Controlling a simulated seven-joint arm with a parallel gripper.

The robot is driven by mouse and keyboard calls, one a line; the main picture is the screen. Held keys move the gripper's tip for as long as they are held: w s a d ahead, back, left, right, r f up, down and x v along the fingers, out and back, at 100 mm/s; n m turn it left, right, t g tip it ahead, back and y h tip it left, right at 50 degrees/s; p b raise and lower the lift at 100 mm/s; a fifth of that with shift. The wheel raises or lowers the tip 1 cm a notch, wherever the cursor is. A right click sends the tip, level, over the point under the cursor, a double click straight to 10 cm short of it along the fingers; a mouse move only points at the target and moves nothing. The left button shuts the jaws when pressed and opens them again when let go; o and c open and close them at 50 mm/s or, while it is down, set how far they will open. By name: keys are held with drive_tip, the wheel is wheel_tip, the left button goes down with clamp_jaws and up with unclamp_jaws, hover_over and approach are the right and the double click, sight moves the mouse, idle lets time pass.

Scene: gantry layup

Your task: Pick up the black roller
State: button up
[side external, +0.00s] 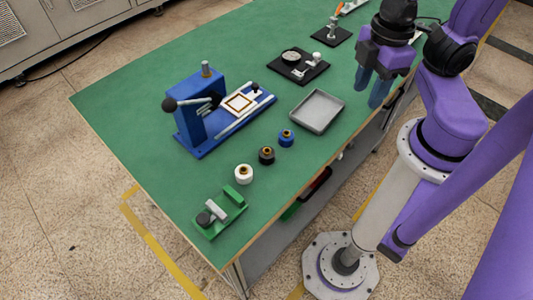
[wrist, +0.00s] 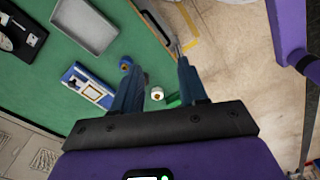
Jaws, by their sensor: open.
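The black roller (side external: 266,155), a small round piece with a brass-coloured centre, stands on the green table near its front edge. It stands between a blue roller (side external: 286,138) and a white roller (side external: 244,174). My gripper (side external: 369,96) is open and empty, well to the right of the black roller and above the table's front edge. In the wrist view my gripper's fingers (wrist: 162,68) are spread. The blue roller (wrist: 125,64) and white roller (wrist: 157,94) show there, but I cannot make out the black roller, which seems hidden behind a finger.
A grey tray (side external: 317,111) lies between my gripper and the rollers. A blue lever press (side external: 200,120) stands behind them, and a green fixture (side external: 218,212) sits at the near corner. Black plates with parts (side external: 298,66) lie farther back. The table's left part is clear.

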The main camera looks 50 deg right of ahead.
drive_tip(key=o, duration=0.6)
